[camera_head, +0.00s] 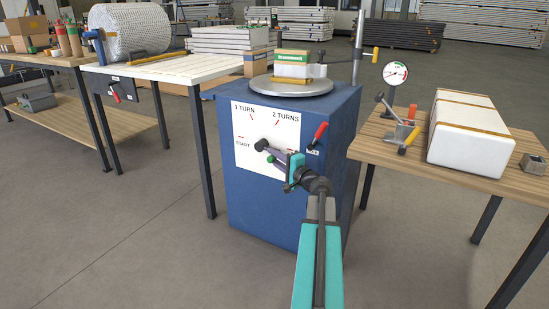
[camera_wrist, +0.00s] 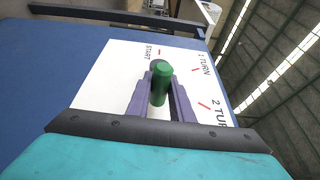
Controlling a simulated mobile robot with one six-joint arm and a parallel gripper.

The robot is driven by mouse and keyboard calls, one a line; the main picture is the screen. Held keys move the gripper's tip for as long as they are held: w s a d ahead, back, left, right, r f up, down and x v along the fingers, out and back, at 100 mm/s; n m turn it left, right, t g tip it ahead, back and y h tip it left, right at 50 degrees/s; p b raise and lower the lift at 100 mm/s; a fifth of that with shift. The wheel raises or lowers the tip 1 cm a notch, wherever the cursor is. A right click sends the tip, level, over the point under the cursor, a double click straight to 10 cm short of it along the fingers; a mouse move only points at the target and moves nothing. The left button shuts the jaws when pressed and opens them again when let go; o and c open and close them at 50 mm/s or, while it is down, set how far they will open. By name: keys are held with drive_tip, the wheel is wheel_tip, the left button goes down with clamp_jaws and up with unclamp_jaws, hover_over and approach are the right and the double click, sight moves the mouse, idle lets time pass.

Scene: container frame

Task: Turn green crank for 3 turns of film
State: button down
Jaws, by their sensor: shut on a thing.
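The blue turntable cabinet (camera_head: 255,210) carries a white dial panel (camera_head: 246,123) on its front. START, 1 TURN and 2 TURNS with red marks are readable; the panel's lower right is hidden by my arm. A dark round knob (camera_head: 261,145) shows near the panel's middle. The green crank handle (camera_wrist: 161,84) sits between my two purple fingers in the wrist view, and a bit of green shows in the head view (camera_head: 270,158). My gripper (camera_head: 271,153) is shut on this handle in front of the panel. A box stack (camera_head: 293,66) stands on the grey turntable (camera_head: 290,88).
A red-handled lever (camera_head: 319,133) is right of the panel. A wooden table (camera_head: 510,165) at right holds a white strapped box (camera_head: 473,130) and a clamp (camera_head: 400,130). A white-topped table (camera_head: 158,69) at left holds a bubble-wrap roll (camera_head: 135,33). The floor in front is clear.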

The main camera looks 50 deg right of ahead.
drive_tip(key=c, duration=1.6)
unclamp_jaws()
drive_tip(key=shift+r, duration=0.1)
drive_tip(key=shift+o, duration=0.2)
drive_tip(key=shift+s, duration=0.1)
drive_tip(key=s+a+p, duration=0.2)
drive_tip(key=s+p, duration=0.1)
drive_tip(key=s, duration=1)
drive_tip(key=shift+s+f+p, duration=0.2)
drive_tip(key=shift+p, duration=0.2)
drive_tip(key=shift+a, duration=0.1)
